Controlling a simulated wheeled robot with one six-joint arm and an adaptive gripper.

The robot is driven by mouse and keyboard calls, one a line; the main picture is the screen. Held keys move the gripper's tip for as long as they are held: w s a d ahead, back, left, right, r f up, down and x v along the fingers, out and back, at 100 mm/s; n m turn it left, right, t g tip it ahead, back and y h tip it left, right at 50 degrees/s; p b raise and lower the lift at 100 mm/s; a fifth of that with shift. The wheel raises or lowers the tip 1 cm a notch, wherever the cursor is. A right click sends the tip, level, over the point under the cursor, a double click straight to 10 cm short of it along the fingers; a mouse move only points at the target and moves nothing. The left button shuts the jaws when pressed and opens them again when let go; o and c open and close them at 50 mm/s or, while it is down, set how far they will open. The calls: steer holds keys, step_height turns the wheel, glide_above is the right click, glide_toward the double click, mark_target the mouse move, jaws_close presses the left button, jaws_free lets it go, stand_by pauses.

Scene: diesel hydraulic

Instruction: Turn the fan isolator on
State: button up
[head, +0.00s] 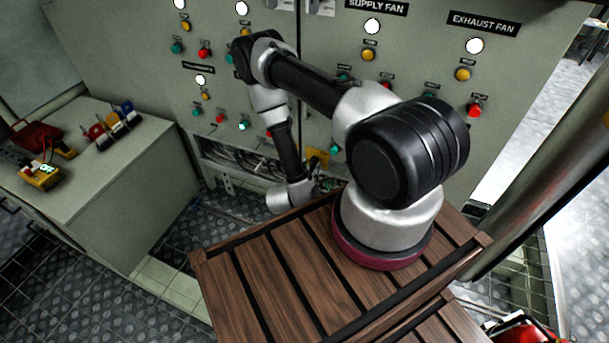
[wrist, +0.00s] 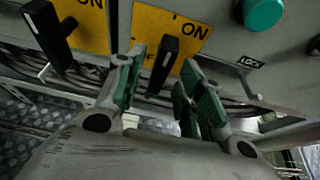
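In the wrist view, a black rotary handle (wrist: 162,66) sits on a yellow plate (wrist: 189,50) marked ON at its upper right. The handle is slightly tilted, its lower end to the left, and partly covers other lettering. A second black handle (wrist: 47,32) on another yellow plate (wrist: 82,24) is to the left. I cannot read which one is the fan isolator. My gripper (wrist: 164,60) is open, its green-padded fingers on either side of the right handle; contact is not clear. In the head view, my gripper (head: 318,186) is low by a yellow plate (head: 318,157), mostly hidden.
A green button (wrist: 263,12) and a LOCK label are at the wrist view's upper right. Cables run below the plates. The grey cabinet (head: 420,65) carries several lamps and buttons. A bench (head: 90,165) with a yellow meter (head: 41,177) stands left.

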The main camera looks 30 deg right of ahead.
steer(key=v, duration=0.8)
steer(key=shift+s+a+r, duration=0.2)
steer(key=shift+r, duration=0.05)
steer(key=s+a, duration=0.5)
steer(key=a, duration=0.1)
steer(key=shift+a, duration=0.15)
steer(key=shift+w, duration=0.1)
stand_by(0.3)
